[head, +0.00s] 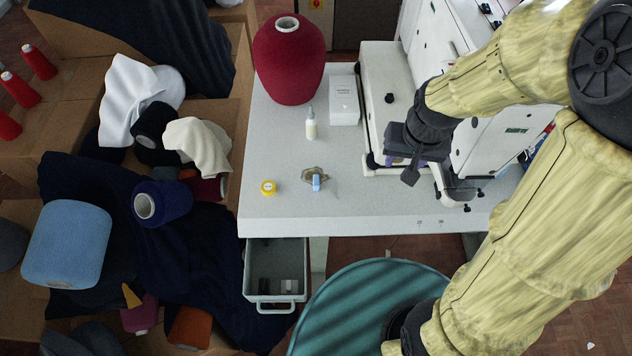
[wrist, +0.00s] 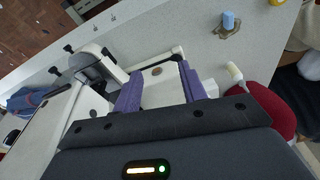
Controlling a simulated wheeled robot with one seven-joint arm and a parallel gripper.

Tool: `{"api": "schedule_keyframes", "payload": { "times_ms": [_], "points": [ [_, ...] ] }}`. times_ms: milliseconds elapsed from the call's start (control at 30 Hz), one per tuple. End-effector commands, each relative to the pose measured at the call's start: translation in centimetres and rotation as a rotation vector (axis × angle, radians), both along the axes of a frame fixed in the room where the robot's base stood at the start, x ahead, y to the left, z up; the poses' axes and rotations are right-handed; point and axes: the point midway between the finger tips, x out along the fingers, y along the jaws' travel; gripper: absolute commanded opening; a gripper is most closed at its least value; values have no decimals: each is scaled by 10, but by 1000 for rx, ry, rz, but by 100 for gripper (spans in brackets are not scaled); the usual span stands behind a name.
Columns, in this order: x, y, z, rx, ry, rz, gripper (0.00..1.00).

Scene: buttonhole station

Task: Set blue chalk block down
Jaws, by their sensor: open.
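The small blue chalk block (head: 317,181) stands on the white table, on or against a small flat brownish piece (head: 313,174). In the wrist view the block (wrist: 229,20) and the brownish piece show near the top, to the right of my fingers. My gripper (head: 408,164) is to the right of the block in the head view, over the machine's end, clear of the block. In the wrist view its two purple fingers (wrist: 160,86) are apart, with nothing held between them; the pale machine shows beyond. The fingertips are mostly hidden in the head view.
A yellow tape roll (head: 268,188), a small white bottle (head: 311,124), a white box (head: 343,101) and a dark red yarn cone (head: 289,65) stand on the table (head: 270,218). The white sewing machine (head: 385,75) is at right. An open grey drawer (head: 276,298) hangs below the front edge.

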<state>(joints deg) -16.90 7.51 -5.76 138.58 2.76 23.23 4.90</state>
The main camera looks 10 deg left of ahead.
Motion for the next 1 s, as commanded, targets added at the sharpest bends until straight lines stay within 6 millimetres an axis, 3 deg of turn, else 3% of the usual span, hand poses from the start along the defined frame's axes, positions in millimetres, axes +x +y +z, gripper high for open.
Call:
{"api": "schedule_keyframes", "payload": {
  "times_ms": [233,533,700,1000],
  "points": [
    [18,76,-16,-7,38,78,42],
    [16,161,-33,-34,59,155,42],
    [14,177,-36,-40,59,165,42],
    [14,177,-37,-40,59,165,42]
  ]
}}
